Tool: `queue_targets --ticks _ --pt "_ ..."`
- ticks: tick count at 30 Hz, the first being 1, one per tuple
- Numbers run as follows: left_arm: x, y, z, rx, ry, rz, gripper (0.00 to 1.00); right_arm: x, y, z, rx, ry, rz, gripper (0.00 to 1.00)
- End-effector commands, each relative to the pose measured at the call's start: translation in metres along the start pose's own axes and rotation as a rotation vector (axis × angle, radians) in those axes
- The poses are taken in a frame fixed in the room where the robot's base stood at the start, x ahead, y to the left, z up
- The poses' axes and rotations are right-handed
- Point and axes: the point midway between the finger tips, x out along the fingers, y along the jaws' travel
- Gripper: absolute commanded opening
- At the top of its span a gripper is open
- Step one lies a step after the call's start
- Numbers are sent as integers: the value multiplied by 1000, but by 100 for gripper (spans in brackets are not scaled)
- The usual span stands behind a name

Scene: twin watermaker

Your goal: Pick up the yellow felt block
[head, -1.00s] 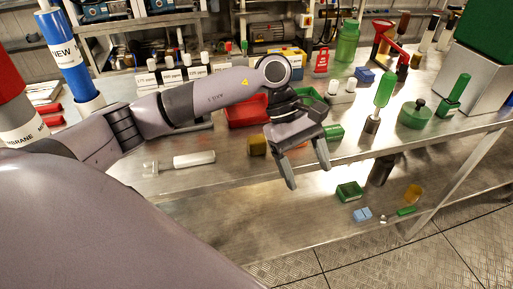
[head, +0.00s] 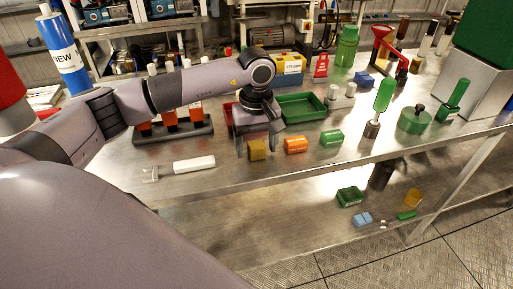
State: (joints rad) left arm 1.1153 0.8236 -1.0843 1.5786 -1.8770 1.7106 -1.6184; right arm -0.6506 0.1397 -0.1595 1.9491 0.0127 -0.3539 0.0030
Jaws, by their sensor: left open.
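The yellow felt block (head: 257,151) stands on the metal bench near its front edge, in the middle of the head view. My left gripper (head: 258,146) points down at it, open. One finger shows at the block's left and the other at its right and slightly behind. I see no clear contact, and cannot tell how deep the block sits between the fingers. My right gripper is not in view.
An orange block (head: 296,145) and a green block (head: 331,138) stand to the right. A green tray (head: 302,107) is behind, with a red tray (head: 228,118) partly hidden by my arm. A white-handled brush (head: 193,164) lies left. The front edge is close.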

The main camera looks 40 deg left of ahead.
Motion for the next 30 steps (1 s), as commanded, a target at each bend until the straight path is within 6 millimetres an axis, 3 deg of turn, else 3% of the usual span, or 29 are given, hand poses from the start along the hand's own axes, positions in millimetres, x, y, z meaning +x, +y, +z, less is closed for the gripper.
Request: queue_targets --ticks 7,12,23,30 --pt "2 1 0 0 0 2 71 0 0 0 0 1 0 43" --pt "1 1 0 0 0 2 20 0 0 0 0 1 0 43" --pt "-2 1 0 0 0 3 20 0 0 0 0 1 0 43" --pt "-28 2 0 1 2 8 20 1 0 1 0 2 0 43"
